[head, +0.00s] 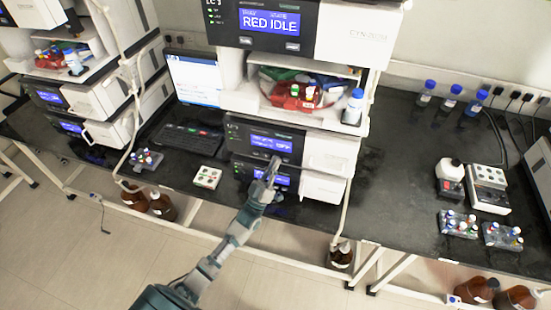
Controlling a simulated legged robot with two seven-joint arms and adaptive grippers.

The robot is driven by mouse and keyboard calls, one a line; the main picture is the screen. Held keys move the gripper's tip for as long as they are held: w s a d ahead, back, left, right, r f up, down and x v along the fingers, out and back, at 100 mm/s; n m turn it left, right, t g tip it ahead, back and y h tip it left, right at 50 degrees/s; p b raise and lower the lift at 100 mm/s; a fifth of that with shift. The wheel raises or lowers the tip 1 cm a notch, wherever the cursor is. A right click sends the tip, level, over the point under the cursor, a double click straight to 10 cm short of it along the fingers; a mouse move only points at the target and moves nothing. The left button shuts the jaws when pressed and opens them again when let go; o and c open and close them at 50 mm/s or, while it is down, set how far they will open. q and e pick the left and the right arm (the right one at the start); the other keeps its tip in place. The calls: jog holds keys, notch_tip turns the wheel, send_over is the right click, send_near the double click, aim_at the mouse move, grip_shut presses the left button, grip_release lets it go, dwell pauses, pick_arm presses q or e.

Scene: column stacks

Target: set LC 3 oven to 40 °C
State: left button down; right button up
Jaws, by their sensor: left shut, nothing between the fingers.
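The LC 3 column stack stands at the middle of the bench. Its upper module (333,25) has a blue display (270,22) reading "RED IDLE". Below the bottle shelf, a lower module (333,152) has a blue display (271,143) whose text is too small to read. Another module (322,187) under it has a display partly hidden by my gripper. I cannot tell which module is the oven. My left gripper (273,163) is shut and empty in front of the lower modules, its tip near the lower edge of the upper of these two. I cannot tell whether it touches. My right gripper is not in view.
A shelf with a red tray (293,97) and a bottle (353,107) sits above the lower modules. A monitor (194,77), keyboard (187,138) and white vial rack (207,178) stand left. Vial racks (459,224) and a small device (487,187) stand right. Brown bottles (341,254) are under the bench.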

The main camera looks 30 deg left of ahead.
pick_arm(q)
jog(key=shift+s, duration=0.1)
jog(key=shift+s+p, duration=0.4)
jog(key=shift+s, duration=0.4)
jog(key=shift+f, duration=0.1)
jog(key=shift+w, duration=0.1)
jog(key=shift+w+a, duration=0.15)
jog(key=shift+w, duration=0.2)
jog(key=shift+w+a+h+b, duration=0.1)
jog(key=shift+w+h+b, duration=0.2)
jog(key=shift+w, duration=0.1)
dwell(0.6)
jog(key=shift+s, duration=0.1)
jog(key=shift+s+p, duration=0.35)
jog(key=shift+s, duration=0.05)
jog(key=shift+s+d, duration=0.2)
jog(key=shift+s, duration=0.15)
